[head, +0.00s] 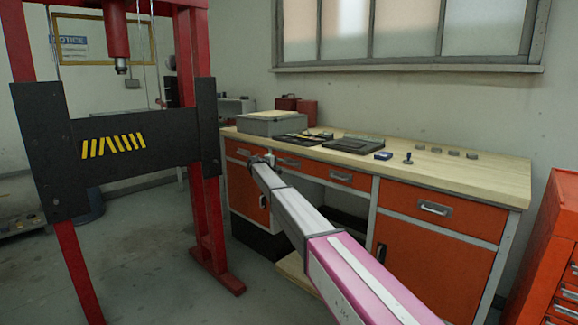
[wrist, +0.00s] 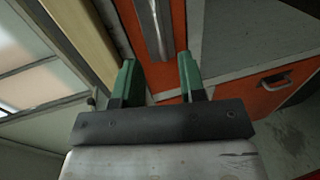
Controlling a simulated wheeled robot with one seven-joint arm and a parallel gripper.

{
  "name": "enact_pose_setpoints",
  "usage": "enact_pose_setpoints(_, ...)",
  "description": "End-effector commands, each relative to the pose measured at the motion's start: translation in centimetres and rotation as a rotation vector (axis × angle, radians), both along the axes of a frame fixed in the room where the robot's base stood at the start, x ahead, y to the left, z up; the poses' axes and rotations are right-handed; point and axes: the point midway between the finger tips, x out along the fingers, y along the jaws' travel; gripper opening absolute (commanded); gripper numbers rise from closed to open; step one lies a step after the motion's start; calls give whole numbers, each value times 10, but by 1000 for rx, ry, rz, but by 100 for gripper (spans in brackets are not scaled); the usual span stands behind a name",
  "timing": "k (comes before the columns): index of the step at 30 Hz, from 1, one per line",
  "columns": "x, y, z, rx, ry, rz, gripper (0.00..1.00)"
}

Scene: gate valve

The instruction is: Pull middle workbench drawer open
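The workbench has orange drawer fronts below a pale wooden top. The middle drawer (head: 345,178) has metal handles and looks shut in the head view. In the wrist view, my gripper (wrist: 157,68) is open, with two green fingers apart. A long metal handle (wrist: 154,28) on an orange front (wrist: 178,25) lies ahead, its near end in line with the gap between the fingertips. I cannot tell the remaining depth.
A red press frame (head: 205,180) with a black crossplate (head: 140,150) stands at left. Tools and a grey box (head: 272,124) lie on the wooden top (head: 490,175). An orange cabinet (head: 550,250) stands at far right. A lower orange front with a handle (wrist: 274,80) shows in the wrist view.

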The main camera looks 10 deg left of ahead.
Motion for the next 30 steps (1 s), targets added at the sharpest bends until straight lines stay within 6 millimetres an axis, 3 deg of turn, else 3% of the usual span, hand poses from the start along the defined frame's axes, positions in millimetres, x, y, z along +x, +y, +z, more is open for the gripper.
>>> enact_pose_setpoints(12,56,-41,-15,1,1,0,38)
enact_pose_setpoints(24,63,-49,-18,1,1,1,38)
enact_pose_setpoints(27,63,-49,-18,1,1,1,5)
enact_pose_setpoints(28,63,-49,-18,2,0,1,0)
enact_pose_setpoints(30,63,-49,-18,2,0,1,0)
